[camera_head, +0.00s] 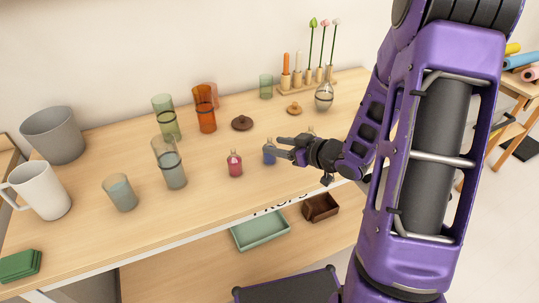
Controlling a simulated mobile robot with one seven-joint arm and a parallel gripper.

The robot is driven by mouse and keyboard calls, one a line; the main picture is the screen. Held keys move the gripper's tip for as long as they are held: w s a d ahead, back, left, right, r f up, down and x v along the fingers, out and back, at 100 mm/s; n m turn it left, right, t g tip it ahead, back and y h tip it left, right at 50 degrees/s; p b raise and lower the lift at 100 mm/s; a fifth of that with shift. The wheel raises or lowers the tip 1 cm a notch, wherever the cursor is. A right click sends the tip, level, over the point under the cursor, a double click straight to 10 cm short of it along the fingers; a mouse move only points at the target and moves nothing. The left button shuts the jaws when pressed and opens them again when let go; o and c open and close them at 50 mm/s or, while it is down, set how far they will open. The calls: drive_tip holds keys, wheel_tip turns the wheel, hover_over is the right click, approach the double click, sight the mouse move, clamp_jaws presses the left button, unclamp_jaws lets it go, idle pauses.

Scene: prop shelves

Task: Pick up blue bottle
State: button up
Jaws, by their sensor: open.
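The blue bottle (269,156) is small and stands on the wooden shelf top near its front edge, partly hidden by my gripper. My gripper (271,147) reaches in from the right at the end of my purple arm. Its dark fingers are open and lie over or around the upper part of the bottle in this view. I cannot tell whether they touch it. A small red bottle (235,165) stands just left of the blue one.
Glass tumblers (169,163), an orange glass (205,108), a white mug (42,190) and a grey pot (53,135) stand to the left. A dark lid (242,123), a wooden lid (294,109) and a glass flask (324,96) are behind. A green tray (261,242) sits below.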

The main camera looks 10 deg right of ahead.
sight(268, 143)
drive_tip(key=x, duration=0.6)
drive_tip(key=shift+w+a+r+b, duration=0.1)
drive_tip(key=shift+w+r+b, duration=0.05)
drive_tip(key=shift+w+b, duration=0.15)
clamp_jaws()
drive_tip(key=shift+s, duration=0.1)
